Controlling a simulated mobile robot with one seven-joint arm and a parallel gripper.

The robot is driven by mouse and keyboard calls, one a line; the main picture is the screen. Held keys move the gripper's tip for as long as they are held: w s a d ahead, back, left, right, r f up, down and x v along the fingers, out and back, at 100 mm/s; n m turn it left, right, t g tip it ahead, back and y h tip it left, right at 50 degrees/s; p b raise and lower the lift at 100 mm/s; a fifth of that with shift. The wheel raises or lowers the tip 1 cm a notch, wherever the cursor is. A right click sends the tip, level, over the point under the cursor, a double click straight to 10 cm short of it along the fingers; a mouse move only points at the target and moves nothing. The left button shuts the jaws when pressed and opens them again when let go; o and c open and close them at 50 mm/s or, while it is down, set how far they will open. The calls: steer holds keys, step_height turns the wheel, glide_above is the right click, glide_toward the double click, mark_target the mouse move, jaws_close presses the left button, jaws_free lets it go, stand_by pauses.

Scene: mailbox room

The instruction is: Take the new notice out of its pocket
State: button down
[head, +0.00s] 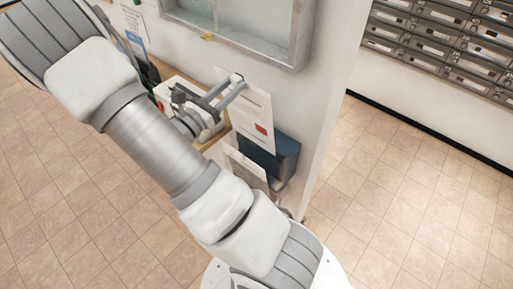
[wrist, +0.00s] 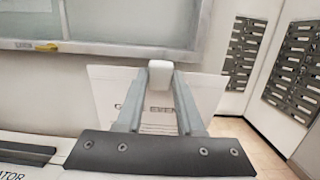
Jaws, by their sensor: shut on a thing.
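The notice (head: 256,112) is a white sheet with a red mark near its lower edge, hanging upright close to the wall. My gripper (head: 238,79) is shut on its upper edge. In the wrist view the fingers (wrist: 160,70) meet in front of the sheet (wrist: 205,95), which shows on both sides of them with some grey print. A dark blue pocket (head: 286,157) is on the wall at the notice's lower right. The notice's lower end overlaps it in the head view; I cannot tell whether any of it is still inside.
A framed glass board (head: 298,35) is on the wall just above the gripper. Another white sheet (head: 244,168) is below the notice. A wooden surface with equipment (head: 165,97) lies behind my arm. The wall ends to the right, with open tiled floor and mailboxes (head: 450,40) beyond.

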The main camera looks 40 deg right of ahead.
steer(key=shift+a, duration=0.4)
steer(key=shift+v, duration=1.1)
steer(key=shift+r, duration=0.25)
steer(key=r+p+v, duration=0.1)
steer(key=v, duration=0.6)
steer(key=shift+a+r, duration=0.1)
steer(key=shift+a, duration=0.05)
